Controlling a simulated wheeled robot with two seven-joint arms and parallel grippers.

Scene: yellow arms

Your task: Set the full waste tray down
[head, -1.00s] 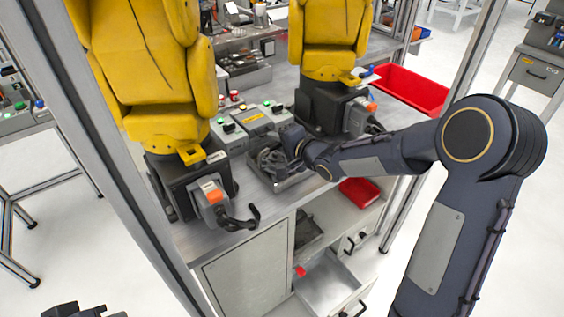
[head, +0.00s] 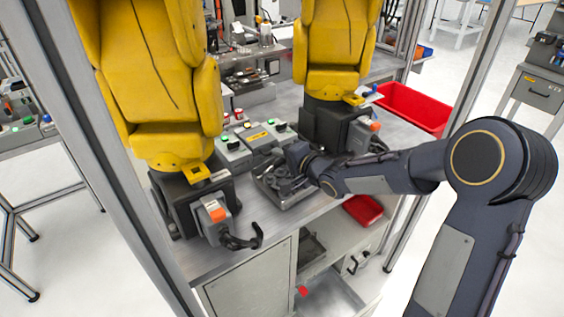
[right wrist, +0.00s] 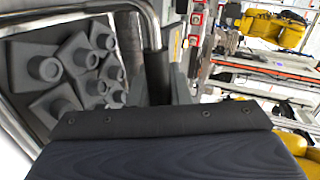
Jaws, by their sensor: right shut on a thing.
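The full waste tray (head: 292,204) is a grey metal tray holding several dark grey parts. In the head view it is level over the bench between the two yellow arms, near the front edge; I cannot tell whether its underside touches the bench. My right gripper (head: 286,181) reaches in from the right and is shut on the tray's rim. In the right wrist view the tray (right wrist: 72,23) fills the left side, its grey parts (right wrist: 65,65) inside and its rim running to the jaws. My left gripper is out of view.
A control box (head: 256,134) with coloured buttons stands just behind the tray. Yellow arms (head: 160,80) (head: 333,50) stand on dark bases to both sides.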

